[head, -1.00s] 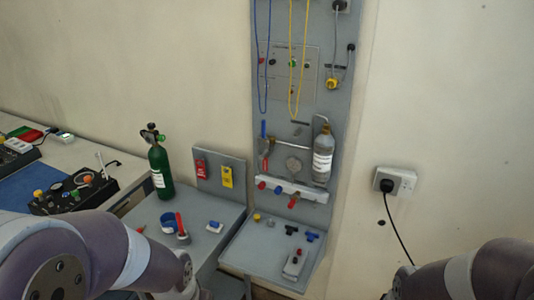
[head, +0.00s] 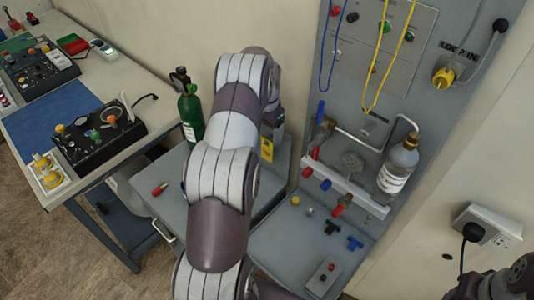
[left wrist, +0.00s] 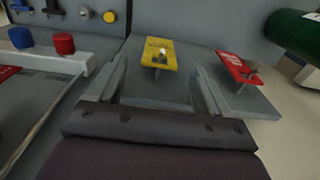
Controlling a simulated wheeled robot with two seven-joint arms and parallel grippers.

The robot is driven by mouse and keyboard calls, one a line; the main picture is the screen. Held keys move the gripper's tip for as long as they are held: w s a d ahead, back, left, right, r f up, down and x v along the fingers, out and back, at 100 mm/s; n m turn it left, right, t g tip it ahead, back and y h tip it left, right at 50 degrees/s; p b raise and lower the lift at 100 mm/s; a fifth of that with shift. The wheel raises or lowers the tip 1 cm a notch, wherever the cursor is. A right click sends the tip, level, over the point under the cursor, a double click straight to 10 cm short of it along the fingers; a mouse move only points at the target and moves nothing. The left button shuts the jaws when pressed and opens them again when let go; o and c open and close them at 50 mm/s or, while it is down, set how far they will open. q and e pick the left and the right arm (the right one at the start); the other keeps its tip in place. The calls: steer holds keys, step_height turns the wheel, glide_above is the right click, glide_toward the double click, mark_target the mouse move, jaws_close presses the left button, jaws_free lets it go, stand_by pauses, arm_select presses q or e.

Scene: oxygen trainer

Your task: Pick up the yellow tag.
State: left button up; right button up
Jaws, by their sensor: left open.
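The yellow tag (left wrist: 158,54) hangs on a peg on a grey upright panel. In the left wrist view it lies ahead of my open left gripper (left wrist: 160,88), roughly centred between the two fingers, with nothing held. In the head view part of the yellow tag (head: 266,149) shows just right of my left arm, which hides the left gripper's fingertips. I cannot tell whether a finger touches the tag.
A red tag (left wrist: 238,66) hangs beside the yellow one, close to a finger. A green cylinder (head: 190,112) stands left of my arm. A tall grey panel (head: 344,90) with a grey bottle (head: 398,166) is to the right.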

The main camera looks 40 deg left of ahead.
mark_target(267, 140)
arm_select(q)
step_height(267, 140, down, 5)
steer(key=p, duration=0.2)
steer(key=shift+w+p, duration=0.1)
steer(key=shift+p, duration=0.3)
steer(key=shift+f, duration=0.4)
steer(key=c, duration=0.9)
steer(key=shift+c, duration=1)
